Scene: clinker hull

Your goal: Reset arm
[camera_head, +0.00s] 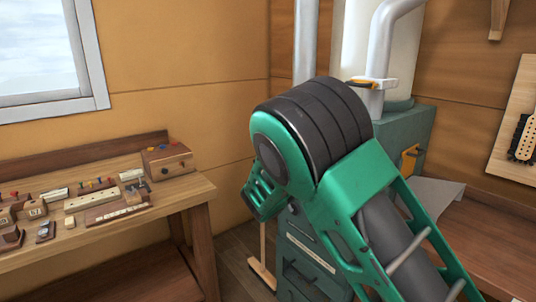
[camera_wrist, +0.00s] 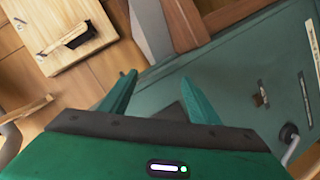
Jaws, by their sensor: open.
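My green and black arm fills the centre and right of the head view, bent at a large dark joint. The fingertips cannot be made out in the head view. In the wrist view my gripper (camera_wrist: 160,88) shows as two green fingers spread apart. Nothing is between them. Beyond the fingers is a teal cabinet face (camera_wrist: 235,65) with a latch and a dark handle, and the fingers appear apart from it.
At left in the head view, a wooden workbench (camera_head: 190,190) bears a wooden box (camera_head: 168,162) and several small blocks and trays. A teal cabinet (camera_head: 405,130) with a white cylinder and pipes stands behind my arm. A window (camera_head: 45,50) is at upper left.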

